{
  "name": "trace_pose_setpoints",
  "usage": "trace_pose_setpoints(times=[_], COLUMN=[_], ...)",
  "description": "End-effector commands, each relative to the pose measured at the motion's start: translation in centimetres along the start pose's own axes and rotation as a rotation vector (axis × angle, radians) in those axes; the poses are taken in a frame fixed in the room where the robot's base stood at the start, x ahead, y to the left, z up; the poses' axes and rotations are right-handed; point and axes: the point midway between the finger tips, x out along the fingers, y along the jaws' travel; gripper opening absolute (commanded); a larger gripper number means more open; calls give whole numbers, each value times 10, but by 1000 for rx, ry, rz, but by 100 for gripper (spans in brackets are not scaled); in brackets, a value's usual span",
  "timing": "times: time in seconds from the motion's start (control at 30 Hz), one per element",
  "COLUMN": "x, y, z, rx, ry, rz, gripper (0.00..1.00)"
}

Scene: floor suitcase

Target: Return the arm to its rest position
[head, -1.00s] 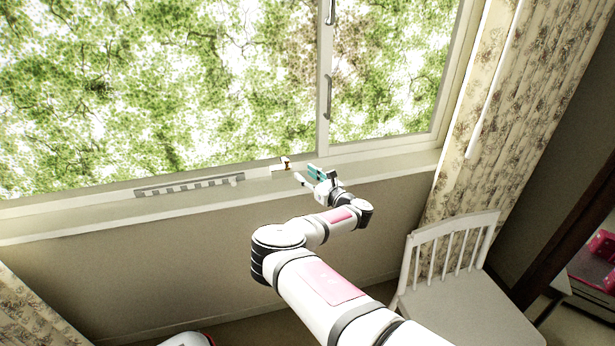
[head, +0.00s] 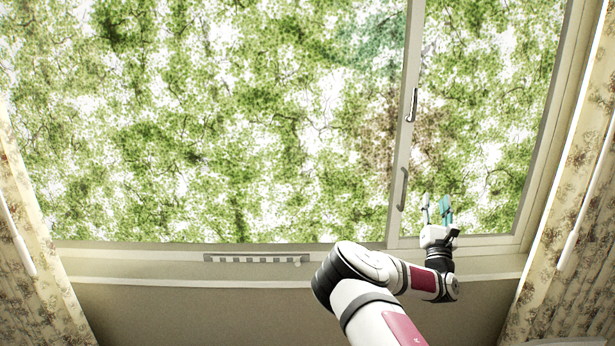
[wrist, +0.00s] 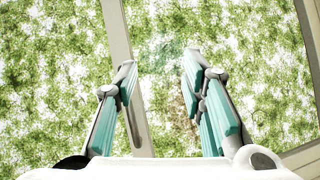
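My gripper (head: 436,203) is raised in front of the right part of the window in the head view, fingers pointing up. Its two fingers stand apart. In the wrist view my gripper (wrist: 160,72) shows teal pads with a clear gap between them and nothing held. My white and pink arm reaches up from the bottom of the head view, bent at the elbow near the sill. Behind the fingers in the wrist view are only the window panes and a frame bar.
The window sill (head: 150,271) runs below the gripper. A long grey and white strip (head: 255,260) lies on it at the left. The window frame bar (head: 399,150) has handles. Curtains (head: 585,210) hang at both sides. The air around the gripper is free.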

Motion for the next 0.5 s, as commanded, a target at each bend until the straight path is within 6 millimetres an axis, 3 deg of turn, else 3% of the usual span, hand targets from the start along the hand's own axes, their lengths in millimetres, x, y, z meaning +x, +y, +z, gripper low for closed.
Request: trace_pose_setpoints(times=[0.03, 0.23, 0.5], x=[6, 4, -39], y=[-14, -68, -129], z=[26, 113, 201], rx=[12, 62, 157], ry=[-61, -269, -484], rz=[-68, -344, -724], gripper=[37, 37, 37])
